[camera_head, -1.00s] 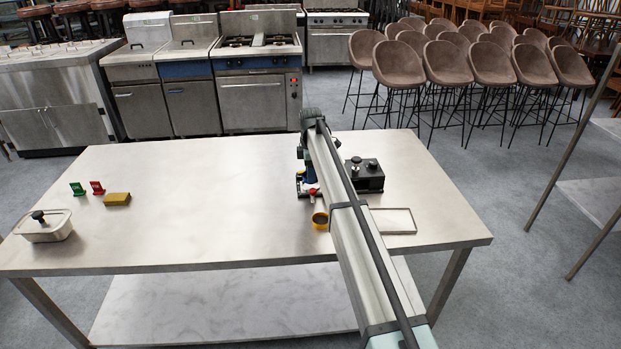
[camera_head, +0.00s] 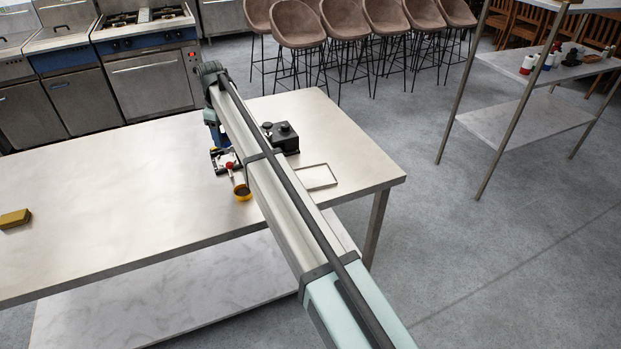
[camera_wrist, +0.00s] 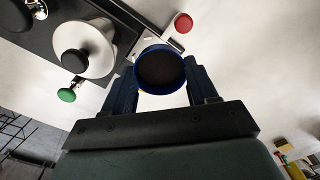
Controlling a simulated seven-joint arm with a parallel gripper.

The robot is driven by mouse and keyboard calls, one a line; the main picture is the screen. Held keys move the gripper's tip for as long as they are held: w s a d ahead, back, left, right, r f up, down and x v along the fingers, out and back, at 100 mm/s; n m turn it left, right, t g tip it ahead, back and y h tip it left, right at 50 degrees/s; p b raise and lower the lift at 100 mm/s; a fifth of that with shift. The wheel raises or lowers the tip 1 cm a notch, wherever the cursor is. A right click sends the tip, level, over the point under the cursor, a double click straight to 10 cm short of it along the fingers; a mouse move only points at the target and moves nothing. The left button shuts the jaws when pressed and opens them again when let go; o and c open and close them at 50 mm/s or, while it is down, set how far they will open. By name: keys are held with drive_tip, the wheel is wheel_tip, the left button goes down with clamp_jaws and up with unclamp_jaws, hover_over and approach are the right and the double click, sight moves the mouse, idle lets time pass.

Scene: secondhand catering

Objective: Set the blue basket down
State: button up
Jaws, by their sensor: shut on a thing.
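The blue basket (camera_wrist: 162,51) is a round cup with a blue rim and a dark inside, seen from above in the wrist view. My gripper (camera_wrist: 160,78) is shut on it, with one dark blue finger on each side. In the head view my gripper (camera_head: 218,140) is over the steel table (camera_head: 130,180), left of a black box with knobs. The basket cannot be made out there, as my arm hides part of that spot. I cannot tell how high it is held.
A black box with knobs (camera_head: 282,138) and a shallow tray (camera_head: 317,177) lie right of my arm. A sponge (camera_head: 15,218) lies far left. The table between is clear.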

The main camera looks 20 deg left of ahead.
drive_tip(key=s+d+f+m, duration=0.2)
drive_tip(key=d+m, duration=0.7)
drive_tip(key=d, duration=2.7)
drive_tip(key=d+f+m, duration=0.4)
drive_tip(key=d+m, duration=0.5)
drive_tip(key=d, duration=2.6)
wheel_tip(320, 180, up, 5)
drive_tip(key=n, duration=2.1)
hover_over(312, 178)
drive_tip(key=shift+s+f, duration=0.1)
drive_tip(key=shift+f, duration=4.65)
drive_tip(key=shift+f, duration=0.1)
